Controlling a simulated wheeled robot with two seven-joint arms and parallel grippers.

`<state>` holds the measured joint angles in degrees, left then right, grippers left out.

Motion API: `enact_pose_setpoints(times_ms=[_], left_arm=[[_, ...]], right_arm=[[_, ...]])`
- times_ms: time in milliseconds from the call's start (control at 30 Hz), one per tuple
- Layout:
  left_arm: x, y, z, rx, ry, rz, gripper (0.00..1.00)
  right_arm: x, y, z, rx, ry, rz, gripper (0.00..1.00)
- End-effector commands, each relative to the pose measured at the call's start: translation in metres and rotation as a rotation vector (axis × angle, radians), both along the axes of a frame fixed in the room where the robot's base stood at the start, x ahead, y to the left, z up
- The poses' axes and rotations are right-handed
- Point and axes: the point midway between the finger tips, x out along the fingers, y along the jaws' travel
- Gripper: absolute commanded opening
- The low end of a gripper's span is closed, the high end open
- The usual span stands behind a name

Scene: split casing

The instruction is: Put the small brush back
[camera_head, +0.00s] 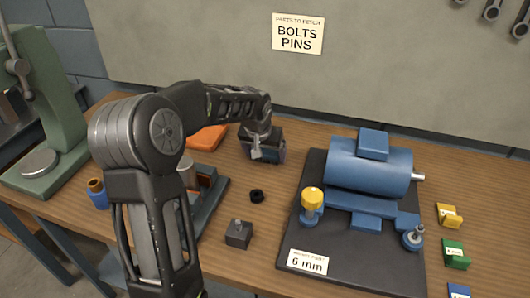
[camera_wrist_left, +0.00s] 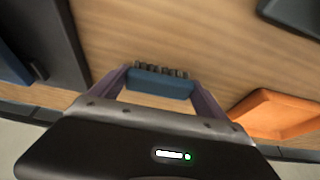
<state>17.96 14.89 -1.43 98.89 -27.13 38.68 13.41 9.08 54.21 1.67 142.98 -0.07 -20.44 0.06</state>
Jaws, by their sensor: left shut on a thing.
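The small brush (camera_wrist_left: 160,82), a blue block with a row of dark bristles, sits between the two fingers of my left gripper (camera_wrist_left: 160,88) in the left wrist view. The gripper is shut on it, with wooden tabletop beyond. In the head view my left gripper (camera_head: 262,148) is over the back middle of the bench, left of the motor. The brush is mostly hidden there, and I cannot tell whether it touches the bench. My right gripper is not in view.
A blue motor (camera_head: 368,167) stands on a dark mat (camera_head: 345,270) to the right. An orange tray (camera_head: 208,138) lies left of the gripper. A black ring (camera_head: 257,196) and a grey block (camera_head: 239,234) are in front. A wall (camera_head: 400,70) stands behind.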

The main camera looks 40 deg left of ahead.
Motion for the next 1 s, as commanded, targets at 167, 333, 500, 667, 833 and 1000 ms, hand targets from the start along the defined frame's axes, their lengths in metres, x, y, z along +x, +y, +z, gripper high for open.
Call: enact_pose_setpoints(times_ms=[167,333,500,667,833,1000], left_arm=[[0.000,0.000,-0.002,0.000,0.000,0.000,0.91],[0.000,0.000,-0.002,0.000,0.000,0.000,1.00],[0.000,0.000,-0.002,0.000,0.000,0.000,1.00],[-0.001,0.000,0.004,0.001,-0.002,0.000,1.00],[-0.008,-0.003,0.025,0.002,-0.006,0.001,1.00],[-0.021,-0.008,0.057,0.001,-0.006,0.000,1.00]], right_arm=[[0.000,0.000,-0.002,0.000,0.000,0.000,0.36],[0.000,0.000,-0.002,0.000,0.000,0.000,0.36],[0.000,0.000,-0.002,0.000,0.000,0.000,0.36],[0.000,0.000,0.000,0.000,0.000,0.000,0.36],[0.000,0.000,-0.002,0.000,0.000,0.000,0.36],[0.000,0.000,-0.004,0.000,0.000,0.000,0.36]])
